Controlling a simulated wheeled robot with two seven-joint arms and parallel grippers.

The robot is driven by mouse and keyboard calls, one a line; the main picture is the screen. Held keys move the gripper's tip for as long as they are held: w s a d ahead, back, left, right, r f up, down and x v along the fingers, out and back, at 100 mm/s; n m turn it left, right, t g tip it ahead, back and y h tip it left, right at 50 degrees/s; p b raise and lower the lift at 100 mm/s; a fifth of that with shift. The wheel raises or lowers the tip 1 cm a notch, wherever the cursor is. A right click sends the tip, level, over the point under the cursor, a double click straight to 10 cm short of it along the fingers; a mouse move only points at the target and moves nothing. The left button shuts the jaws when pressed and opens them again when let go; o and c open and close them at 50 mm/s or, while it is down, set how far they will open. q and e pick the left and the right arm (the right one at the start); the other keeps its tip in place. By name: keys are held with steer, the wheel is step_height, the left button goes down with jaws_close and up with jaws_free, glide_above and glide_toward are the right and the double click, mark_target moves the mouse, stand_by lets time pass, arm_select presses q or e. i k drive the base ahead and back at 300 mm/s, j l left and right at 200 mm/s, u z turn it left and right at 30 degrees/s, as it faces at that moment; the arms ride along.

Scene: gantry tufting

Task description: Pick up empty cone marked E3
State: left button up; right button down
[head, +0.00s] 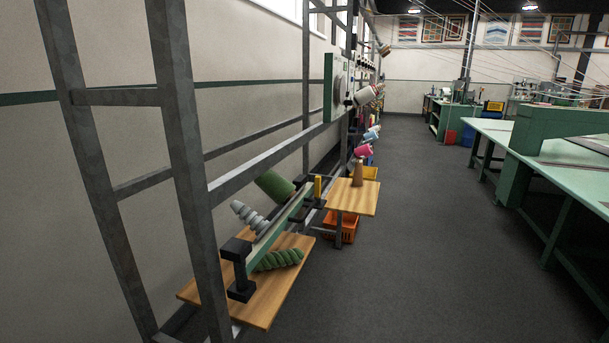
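A bare brown cone (358,173) stands upright on a small wooden table (352,203) beside the metal rack, left of the middle in the head view. It looks empty, but no marking can be read on it at this distance, so I cannot tell whether it is E3. A grey ribbed cone-shaped piece (249,216) leans on the nearer part of the rack, and its marking is not readable either. Neither of my grippers is in view.
The grey metal rack (180,150) fills the left side. A low wooden shelf (265,308) holds a green twisted yarn bundle (279,260). An orange crate (348,228) sits under the small table. Long green tables (555,160) stand right. The dark floor (420,250) between is clear.

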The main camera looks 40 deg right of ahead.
mark_target(357, 180)
steer(key=z, duration=1.55)
steer(key=i+l+z, duration=0.4)
steer(key=i, duration=0.65)
steer(key=i+z, duration=0.4)
steer(key=i, duration=0.65)
steer(key=i+l+u, duration=0.1)
steer(key=i+u, duration=0.25)
steer(key=i, duration=0.2)
steer(key=i+l+u, duration=0.3)
steer(key=i, duration=0.2)
steer(key=i+l+u, duration=0.35)
steer(key=i, duration=0.15)
